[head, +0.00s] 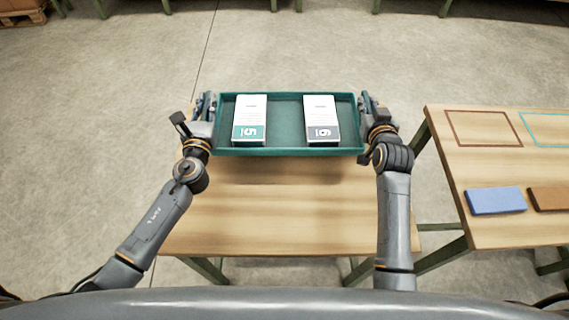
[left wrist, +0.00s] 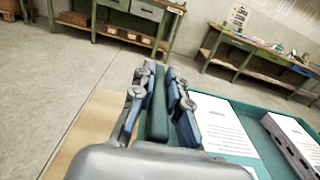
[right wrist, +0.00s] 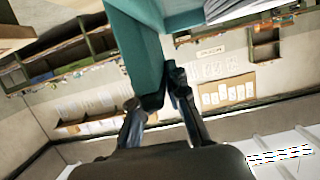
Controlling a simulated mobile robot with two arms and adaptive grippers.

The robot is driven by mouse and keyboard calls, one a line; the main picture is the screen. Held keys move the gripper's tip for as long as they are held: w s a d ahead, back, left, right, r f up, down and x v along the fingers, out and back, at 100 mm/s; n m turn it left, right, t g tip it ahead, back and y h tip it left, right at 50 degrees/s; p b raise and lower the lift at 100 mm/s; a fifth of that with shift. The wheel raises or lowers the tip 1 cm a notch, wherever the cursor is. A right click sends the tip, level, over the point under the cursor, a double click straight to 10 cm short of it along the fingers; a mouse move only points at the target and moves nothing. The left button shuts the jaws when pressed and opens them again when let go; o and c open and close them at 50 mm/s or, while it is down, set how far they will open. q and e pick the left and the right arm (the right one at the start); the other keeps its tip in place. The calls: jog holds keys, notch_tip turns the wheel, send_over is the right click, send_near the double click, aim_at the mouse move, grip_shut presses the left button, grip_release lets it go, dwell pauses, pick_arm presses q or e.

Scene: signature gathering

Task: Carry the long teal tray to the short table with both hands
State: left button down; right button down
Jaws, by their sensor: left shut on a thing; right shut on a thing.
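The long teal tray (head: 285,150) is held above a wooden table, near its far edge, and looks about level in the head view. Two white stacks of paper lie in it: one marked 5 (head: 250,112) on the left and one marked 6 (head: 321,114) on the right. My left gripper (head: 208,104) is shut on the tray's left end; its fingers (left wrist: 160,105) clasp the teal wall in the left wrist view. My right gripper (head: 368,105) is shut on the tray's right end; the teal wall (right wrist: 145,60) runs between its fingers in the right wrist view.
The wooden table (head: 290,210) below the tray is bare where it shows. A second table (head: 500,160) at the right carries a blue block (head: 495,200), a brown block (head: 550,198) and outlined rectangles. Open floor (head: 130,90) lies at the left. Shelved benches (left wrist: 110,25) stand farther off.

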pick_arm(q)
jog(key=shift+r, duration=0.2)
pick_arm(e)
jog(key=shift+d+r, duration=0.15)
jog(key=shift+d, duration=0.1)
pick_arm(q)
jog(key=shift+f, duration=0.2)
pick_arm(e)
jog(key=shift+f, duration=0.2)
